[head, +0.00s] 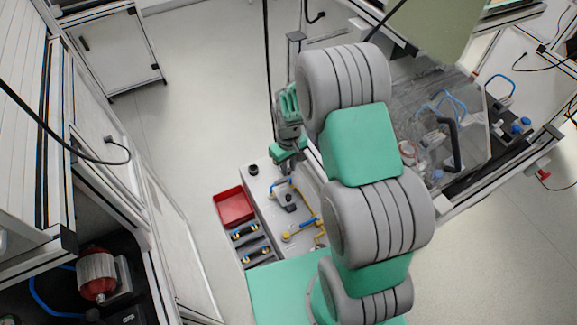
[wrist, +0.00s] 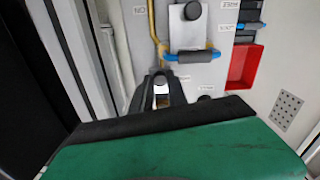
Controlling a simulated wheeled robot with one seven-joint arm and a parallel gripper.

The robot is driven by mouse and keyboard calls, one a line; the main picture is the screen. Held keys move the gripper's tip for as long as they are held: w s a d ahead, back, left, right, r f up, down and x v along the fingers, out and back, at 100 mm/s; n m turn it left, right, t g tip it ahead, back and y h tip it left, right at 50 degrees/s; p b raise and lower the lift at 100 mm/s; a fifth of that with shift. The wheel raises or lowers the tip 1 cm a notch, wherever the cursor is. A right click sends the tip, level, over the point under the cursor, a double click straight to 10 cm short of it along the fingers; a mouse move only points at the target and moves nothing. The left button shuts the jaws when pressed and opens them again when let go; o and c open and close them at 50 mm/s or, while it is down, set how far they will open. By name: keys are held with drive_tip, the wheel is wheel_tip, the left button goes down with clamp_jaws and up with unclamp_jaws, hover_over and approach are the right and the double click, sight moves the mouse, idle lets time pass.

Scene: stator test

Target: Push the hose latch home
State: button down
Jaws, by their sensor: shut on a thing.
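My gripper (head: 287,168) hangs over the far part of the pale bench panel (head: 268,179) in the head view. In the wrist view, its dark fingers (wrist: 161,90) are shut on a small pale piece (wrist: 161,100), mostly hidden between them. I cannot tell whether this piece is the hose latch. A brass pipe (wrist: 153,22) runs up beside the plate.
A red tray (head: 235,206) is at the panel's left edge; it also shows in the wrist view (wrist: 243,66). Dark handles with blue parts (head: 250,246) sit below it. A second blue piece with yellow fittings (head: 308,221) lies nearer. The floor (head: 185,130) left of the bench is clear.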

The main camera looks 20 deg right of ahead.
drive_tip(key=w, duration=0.1)
drive_tip(key=w+b, duration=0.2)
drive_tip(key=shift+w+a+f, duration=0.1)
drive_tip(key=shift+w+a, duration=0.1)
drive_tip(key=shift+a, duration=0.1)
drive_tip(key=shift+r, duration=0.2)
drive_tip(key=c, duration=1.3)
unclamp_jaws()
wheel_tip(320, 180, up, 8)
drive_tip(key=shift+f+b, duration=0.15)
drive_tip(key=shift+b, duration=0.5)
